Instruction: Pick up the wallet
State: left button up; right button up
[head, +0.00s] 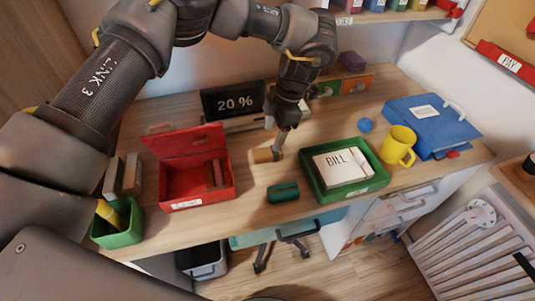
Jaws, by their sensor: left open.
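A small dark green pouch-like object (283,192), which looks like the wallet, lies on the desk near its front edge, left of the green tray. My left gripper (279,147) points down over the middle of the desk, behind the green object and apart from it. It is open. A small brown block (263,155) sits right beside its fingertips; I cannot tell whether they touch. My right gripper is not in view.
An open red box (198,185) stands left on the desk (245,213), beside a green pen cup (118,222). A green tray (377,181) with a bill (336,163), a yellow mug (399,146) and a blue binder (432,122) are right. A "20 %" screen (234,101) stands behind.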

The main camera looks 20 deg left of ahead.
aim_at(268, 151)
pick_arm(q)
jog(key=shift+x, duration=0.9)
jog(key=x, duration=0.3)
jog(key=shift+s+d+f, duration=0.1)
jog(key=shift+s+f, duration=0.15)
jog(key=shift+s, duration=0.05)
jog(key=shift+f, duration=0.55)
jog(key=c, duration=1.1)
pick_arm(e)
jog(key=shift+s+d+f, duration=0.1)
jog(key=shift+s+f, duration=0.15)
pick_arm(q)
jog(key=shift+r, duration=0.2)
